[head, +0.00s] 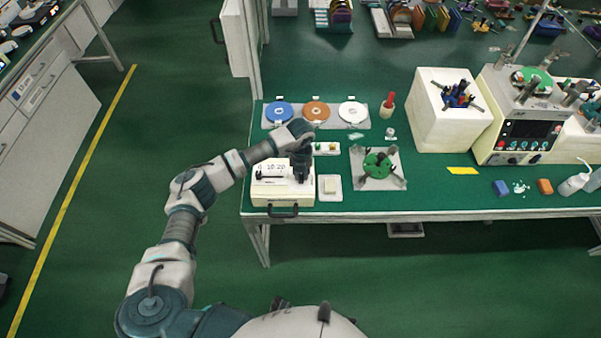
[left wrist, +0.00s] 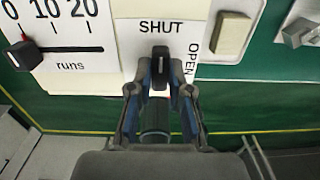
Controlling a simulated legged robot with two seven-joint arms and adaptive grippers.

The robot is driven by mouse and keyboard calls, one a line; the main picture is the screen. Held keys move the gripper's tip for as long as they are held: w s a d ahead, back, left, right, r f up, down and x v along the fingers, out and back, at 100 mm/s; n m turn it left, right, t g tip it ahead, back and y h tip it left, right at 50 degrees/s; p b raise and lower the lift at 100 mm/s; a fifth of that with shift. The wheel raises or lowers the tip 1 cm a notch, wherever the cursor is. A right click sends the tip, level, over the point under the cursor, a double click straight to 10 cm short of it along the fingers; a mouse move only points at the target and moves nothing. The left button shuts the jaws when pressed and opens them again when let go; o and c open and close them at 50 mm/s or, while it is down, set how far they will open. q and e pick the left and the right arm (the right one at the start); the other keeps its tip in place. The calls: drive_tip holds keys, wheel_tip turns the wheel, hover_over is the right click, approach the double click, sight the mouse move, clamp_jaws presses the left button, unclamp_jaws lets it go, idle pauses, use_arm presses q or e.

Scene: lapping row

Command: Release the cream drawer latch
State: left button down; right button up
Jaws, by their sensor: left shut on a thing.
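The cream drawer unit (head: 262,193) stands at the left front of the green table, with a black pull handle (head: 283,212) on its front. My left gripper (head: 301,172) points down onto the right part of its top. In the left wrist view, the black latch knob (left wrist: 160,68) is held between the two fingers of my left gripper (left wrist: 160,88). The knob's long side lies upright in the picture, its end towards the printed word SHUT (left wrist: 160,27). The word OPEN (left wrist: 192,60) is to its right. My right gripper is in neither view.
A scale marked 0 10 20 runs (left wrist: 65,35) with a black slider is left of the latch. A small cream block on a white plate (head: 330,188) and a green disc fixture (head: 378,165) stand to the right. Coloured discs (head: 316,111) lie behind.

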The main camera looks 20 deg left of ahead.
use_arm(q)
drive_tip(key=shift+a, duration=0.25)
drive_tip(key=shift+d+m, duration=0.35)
drive_tip(key=shift+m, duration=0.15)
drive_tip(key=m+b, duration=0.2)
drive_tip(key=m, duration=0.3)
drive_tip(key=shift+a, duration=0.2)
drive_tip(key=m+b, duration=0.3)
drive_tip(key=m, duration=0.6)
drive_tip(key=shift+w+b, duration=0.1)
drive_tip(key=shift+b, duration=0.2)
drive_tip(key=shift+d+r+m+b, duration=0.1)
drive_tip(key=shift+m+b, duration=0.4)
drive_tip(key=shift+m, duration=1)
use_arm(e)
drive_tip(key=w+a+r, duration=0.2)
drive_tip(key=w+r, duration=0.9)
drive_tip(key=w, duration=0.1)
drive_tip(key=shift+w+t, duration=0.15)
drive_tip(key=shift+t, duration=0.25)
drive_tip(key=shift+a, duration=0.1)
use_arm(q)
drive_tip(key=c, duration=1.1)
unclamp_jaws()
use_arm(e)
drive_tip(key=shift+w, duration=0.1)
